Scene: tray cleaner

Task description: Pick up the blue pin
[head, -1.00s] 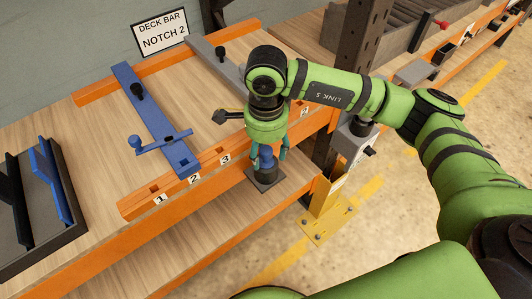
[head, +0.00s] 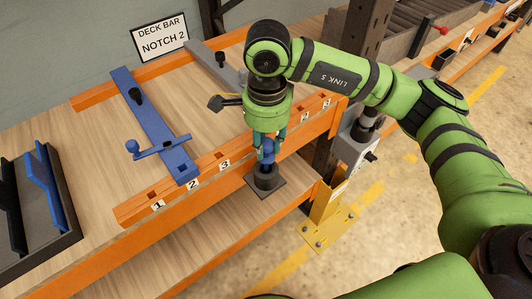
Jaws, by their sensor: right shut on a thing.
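The blue pin (head: 268,157) shows between the fingers of my right gripper (head: 268,150), near the middle of the head view. The gripper points down and is shut on the pin's upper part. The pin is above a dark round holder (head: 266,179) on a square base plate on the lower shelf. I cannot tell whether the pin's lower end is fully clear of the holder. The fingers partly hide the pin. My left gripper is not in view.
A blue bar (head: 148,115) with a black knob and blue handle lies across the orange rails, by numbered notches (head: 207,167). A grey bar (head: 217,64) lies behind my gripper. A dark tray (head: 66,200) holds blue and black parts at left. A sign (head: 160,37) reads "NOTCH 2".

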